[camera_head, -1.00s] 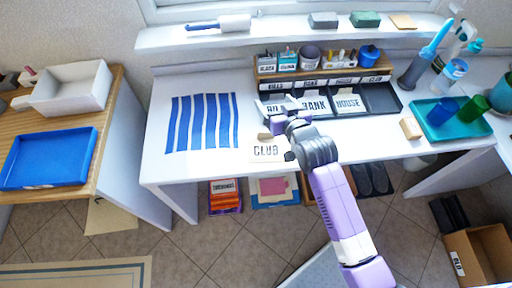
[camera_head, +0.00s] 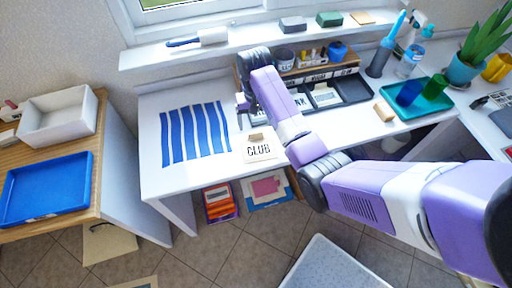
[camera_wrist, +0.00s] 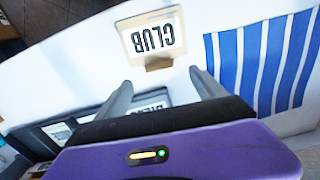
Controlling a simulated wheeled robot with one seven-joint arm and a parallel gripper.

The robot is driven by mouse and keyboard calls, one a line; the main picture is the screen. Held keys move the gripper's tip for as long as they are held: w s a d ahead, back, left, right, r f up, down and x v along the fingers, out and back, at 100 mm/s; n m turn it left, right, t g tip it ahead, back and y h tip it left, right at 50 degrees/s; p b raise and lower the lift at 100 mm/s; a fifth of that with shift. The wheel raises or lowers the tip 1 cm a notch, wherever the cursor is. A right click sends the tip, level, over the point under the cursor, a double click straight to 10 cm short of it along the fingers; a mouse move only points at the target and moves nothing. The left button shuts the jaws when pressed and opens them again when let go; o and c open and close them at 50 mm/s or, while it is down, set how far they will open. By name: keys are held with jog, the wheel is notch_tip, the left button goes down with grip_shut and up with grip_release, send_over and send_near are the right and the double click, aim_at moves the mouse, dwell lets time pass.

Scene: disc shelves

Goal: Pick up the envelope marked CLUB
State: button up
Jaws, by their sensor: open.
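The envelope marked CLUB (camera_head: 258,153) lies flat on the white desk near its front edge, right of the blue-striped cloth. It is cream with black letters, and a tan piece shows at its back edge. In the wrist view the envelope (camera_wrist: 153,36) is upside down, beyond the fingertips and apart from them. My gripper (camera_wrist: 163,82) is open and empty, with the envelope roughly ahead of the gap between its fingers. In the head view my arm mostly hides the gripper, behind the envelope near the tray.
A black sorting tray (camera_head: 350,88) holds other labelled envelopes, partly hidden by my arm. The striped cloth (camera_head: 195,132) lies to the left. A tan block (camera_head: 384,110) and a teal tray (camera_head: 425,104) are to the right. The desk around the envelope's left and front is clear.

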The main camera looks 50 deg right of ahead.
aim_at(256, 136)
jog(key=shift+s+f+p, duration=0.15)
jog(key=shift+f+p, duration=0.25)
jog(key=shift+f, duration=3.1)
jog(key=c, duration=1.4)
